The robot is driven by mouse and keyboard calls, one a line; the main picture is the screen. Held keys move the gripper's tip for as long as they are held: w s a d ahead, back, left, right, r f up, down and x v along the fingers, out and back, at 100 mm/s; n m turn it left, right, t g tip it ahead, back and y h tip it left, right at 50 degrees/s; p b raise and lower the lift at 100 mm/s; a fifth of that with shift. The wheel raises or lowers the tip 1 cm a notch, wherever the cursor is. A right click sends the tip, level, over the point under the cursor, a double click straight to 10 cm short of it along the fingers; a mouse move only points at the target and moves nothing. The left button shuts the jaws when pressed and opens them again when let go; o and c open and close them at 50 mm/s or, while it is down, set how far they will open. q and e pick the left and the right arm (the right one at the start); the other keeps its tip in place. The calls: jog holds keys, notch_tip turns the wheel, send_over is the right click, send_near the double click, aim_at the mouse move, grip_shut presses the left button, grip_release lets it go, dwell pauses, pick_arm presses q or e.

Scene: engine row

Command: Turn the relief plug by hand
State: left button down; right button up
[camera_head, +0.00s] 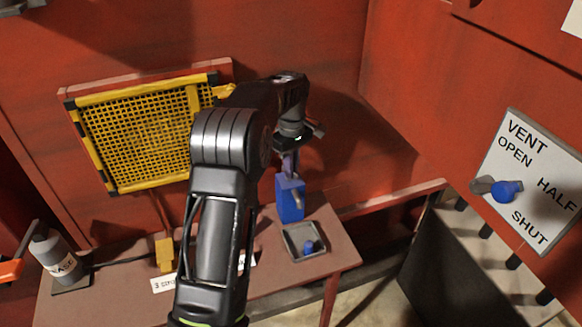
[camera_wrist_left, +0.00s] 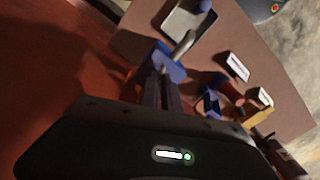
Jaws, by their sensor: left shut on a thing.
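A blue block-shaped body (camera_head: 290,198) stands upright at the back of the brown bench. In the left wrist view a blue part (camera_wrist_left: 168,68) with a pale metal bar (camera_wrist_left: 184,44) lies just beyond the fingertips. My left gripper (camera_head: 289,165) points down over the top of the blue body, and its fingers are shut at that top. It also shows in the left wrist view (camera_wrist_left: 162,88). The relief plug itself is not clearly seen; the fingers hide what is between them.
A grey tray (camera_head: 290,236) with a blue-knobbed piece (camera_head: 309,247) sits in front of the blue body. A yellow mesh guard (camera_head: 140,140) is on the red wall. A vent plate (camera_head: 525,150) with a blue knob is at right. A bottle (camera_head: 57,258) stands at left.

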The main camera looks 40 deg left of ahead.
pick_arm(q)
jog(key=n, duration=0.4)
jog(key=n+p, duration=0.1)
jog(key=n, duration=0.1)
jog(key=shift+d+f, duration=0.1)
jog(key=shift+f, duration=0.2)
jog(key=n, duration=0.7)
jog(key=shift+w+p, duration=0.1)
jog(key=shift+p, duration=0.2)
jog(key=c, duration=1.6)
grip_release()
jog(key=shift+r, duration=0.1)
jog(key=shift+w+a+r, duration=0.2)
jog(key=shift+r, duration=0.05)
notch_tip(320, 180, up, 8)
jog(key=shift+b, duration=0.7)
